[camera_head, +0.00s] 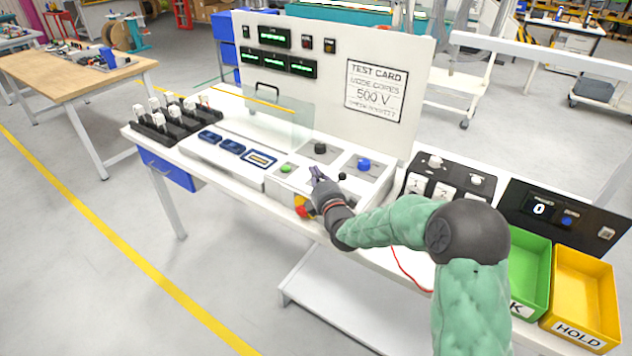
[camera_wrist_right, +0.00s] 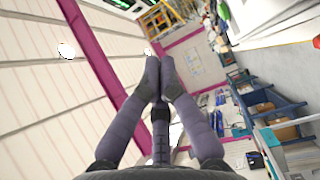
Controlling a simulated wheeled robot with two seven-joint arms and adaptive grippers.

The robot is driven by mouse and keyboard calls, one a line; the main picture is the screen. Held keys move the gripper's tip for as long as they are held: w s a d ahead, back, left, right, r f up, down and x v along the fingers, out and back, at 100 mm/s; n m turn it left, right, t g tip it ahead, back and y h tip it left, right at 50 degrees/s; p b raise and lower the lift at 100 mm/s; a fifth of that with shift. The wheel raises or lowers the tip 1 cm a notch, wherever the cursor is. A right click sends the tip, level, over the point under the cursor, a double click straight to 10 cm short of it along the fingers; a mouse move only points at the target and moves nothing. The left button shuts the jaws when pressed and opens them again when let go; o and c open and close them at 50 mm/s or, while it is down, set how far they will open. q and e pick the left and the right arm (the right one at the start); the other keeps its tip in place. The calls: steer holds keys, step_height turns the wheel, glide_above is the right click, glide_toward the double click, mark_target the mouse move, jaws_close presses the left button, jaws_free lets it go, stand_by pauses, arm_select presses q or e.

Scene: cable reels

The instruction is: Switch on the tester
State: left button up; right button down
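The tester (camera_head: 330,45) is a white bench console with an upright panel. Several small displays on the panel (camera_head: 274,37) show green characters. Its sloped deck carries a green button (camera_head: 286,168), a black knob (camera_head: 320,148), a blue knob (camera_head: 363,164) and a small black-tipped control (camera_head: 342,176). A red and yellow button (camera_head: 301,206) sits on the front. My right gripper (camera_head: 316,174) is over the deck's front edge, right of the green button; I cannot tell if it touches anything. Its fingers meet at the tips in the right wrist view (camera_wrist_right: 160,68), holding nothing. My left gripper is out of view.
A test card (camera_head: 374,91) reads 500 V. Black holders (camera_head: 165,128) with white-topped parts stand at the left. A clear shield (camera_head: 258,120) stands behind blue-framed items. At the right are a black control box, a green tray (camera_head: 530,275) and a yellow HOLD tray (camera_head: 583,300).

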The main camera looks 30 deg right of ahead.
steer(key=s+a+f, duration=0.2)
steer(key=s+f, duration=0.3)
steer(key=s, duration=0.3)
steer(key=shift+a+p, duration=0.4)
steer(key=shift+p, duration=0.05)
steer(key=shift+f, duration=0.15)
